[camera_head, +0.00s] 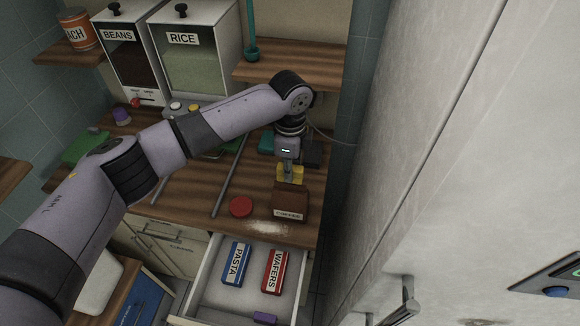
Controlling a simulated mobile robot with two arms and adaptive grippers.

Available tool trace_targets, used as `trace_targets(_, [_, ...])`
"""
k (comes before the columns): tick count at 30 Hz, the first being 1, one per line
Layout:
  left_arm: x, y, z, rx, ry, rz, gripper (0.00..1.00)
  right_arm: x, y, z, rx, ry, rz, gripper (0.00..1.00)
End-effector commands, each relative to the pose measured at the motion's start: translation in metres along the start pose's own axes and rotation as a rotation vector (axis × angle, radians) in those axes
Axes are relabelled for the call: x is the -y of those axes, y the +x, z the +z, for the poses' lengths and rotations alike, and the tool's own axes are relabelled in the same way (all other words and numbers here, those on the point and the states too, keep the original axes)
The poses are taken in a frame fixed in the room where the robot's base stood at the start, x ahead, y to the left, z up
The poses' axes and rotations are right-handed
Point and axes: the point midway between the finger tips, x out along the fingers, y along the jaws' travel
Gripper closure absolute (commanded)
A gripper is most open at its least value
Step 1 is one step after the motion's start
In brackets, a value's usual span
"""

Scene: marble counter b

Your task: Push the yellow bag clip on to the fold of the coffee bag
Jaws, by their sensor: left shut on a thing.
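The brown coffee bag (290,203) stands upright on the wooden counter near its right end, its label facing the front edge. The yellow bag clip (291,174) is at the top of the bag, small in this view. My left gripper (288,176) points down from above and is shut on the clip. The clip overlaps the bag's top edge in the picture; I cannot tell whether it sits around the fold or just above or behind it. My right gripper is not in view.
A red lid (241,206) lies left of the bag. Below, an open drawer (206,290) holds a blue pasta box (236,264) and a red wafers box (275,271). Beans and rice dispensers (197,60) stand behind. A tall pale cabinet (440,130) closes off the right side.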

Motion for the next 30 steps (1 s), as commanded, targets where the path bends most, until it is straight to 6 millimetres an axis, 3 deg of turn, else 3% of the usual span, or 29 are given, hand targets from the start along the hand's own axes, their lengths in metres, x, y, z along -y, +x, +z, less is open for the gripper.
trace_targets(30, [0.000, 0.011, 0.000, 0.000, 0.000, 0.000, 0.97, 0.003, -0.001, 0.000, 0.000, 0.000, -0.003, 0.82])
